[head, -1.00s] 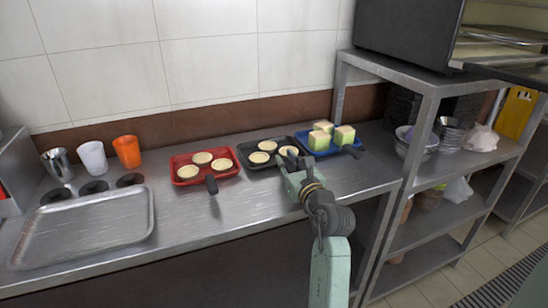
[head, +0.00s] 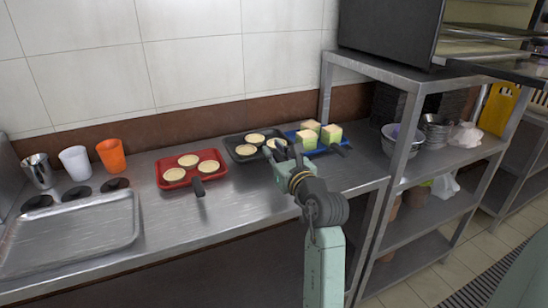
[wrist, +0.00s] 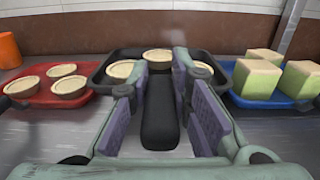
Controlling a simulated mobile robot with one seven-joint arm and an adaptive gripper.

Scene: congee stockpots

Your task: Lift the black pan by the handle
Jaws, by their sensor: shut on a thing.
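The black pan (head: 232,141) holds pale round tarts and sits between a red pan and a blue pan. In the wrist view the black pan (wrist: 104,80) is straight ahead, and its black handle (wrist: 160,120) runs between my fingers toward the camera. My gripper (head: 282,156) is shut on that handle, with purple finger pads on either side of it; it also shows in the wrist view (wrist: 160,100). The pan appears level and slightly raised from the counter. In the head view my gripper hides most of the handle.
The red pan (head: 198,187) with tarts is close on the left. The blue pan (head: 325,149) with green-and-cream cubes is close on the right. A metal tray (head: 70,235) and cups stand at the left. A shelf post (head: 327,90) rises at the right. Bare counter lies in front.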

